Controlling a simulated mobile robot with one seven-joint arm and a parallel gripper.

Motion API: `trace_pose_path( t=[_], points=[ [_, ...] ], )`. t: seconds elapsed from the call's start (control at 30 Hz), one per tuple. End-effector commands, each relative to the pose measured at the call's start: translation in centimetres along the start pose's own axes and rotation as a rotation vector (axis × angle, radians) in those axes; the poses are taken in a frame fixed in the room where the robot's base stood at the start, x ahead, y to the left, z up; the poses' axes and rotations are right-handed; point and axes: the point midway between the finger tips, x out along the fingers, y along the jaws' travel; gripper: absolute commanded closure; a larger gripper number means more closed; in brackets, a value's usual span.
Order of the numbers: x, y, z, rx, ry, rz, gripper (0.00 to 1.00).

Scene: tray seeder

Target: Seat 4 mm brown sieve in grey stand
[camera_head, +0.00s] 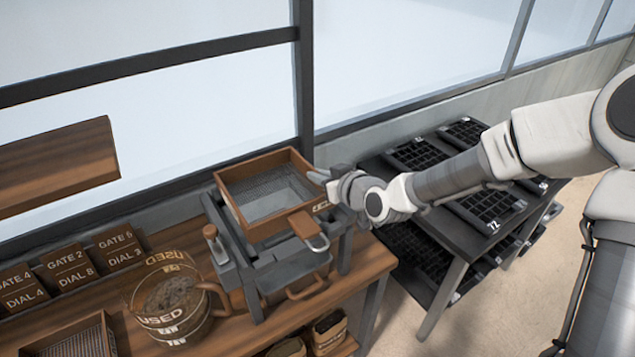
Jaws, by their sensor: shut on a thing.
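The brown sieve (263,230) is a square wooden frame with a mesh floor and a handle (304,226) ending in a metal loop at the front. It is over the grey stand (226,265) on the wooden bench, roughly level. I cannot tell whether it rests in the stand or hangs just above it. My gripper (321,180) is shut on the right side of the sieve's frame. A pale label shows on the frame near the handle, too small to read. The sieve hides much of the stand's top.
A pot marked USED (172,318) stands close left of the stand. Another wooden mesh frame (78,345) lies at the lower left. Gate and dial signs (70,265) line the back. A wooden shelf (60,165) juts out above. A dark table (455,262) with seed trays stands right.

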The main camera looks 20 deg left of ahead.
Motion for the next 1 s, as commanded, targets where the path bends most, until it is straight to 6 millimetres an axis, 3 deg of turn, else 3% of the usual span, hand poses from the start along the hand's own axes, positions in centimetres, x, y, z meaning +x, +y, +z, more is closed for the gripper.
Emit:
trace_pose_path(
  t=[0.7,1.0],
  points=[
    [1.5,-0.4,3.1,-0.003,0.0,-0.011,1.0],
    [1.5,-0.4,3.2,-0.004,0.0,-0.01,1.0]
  ],
)
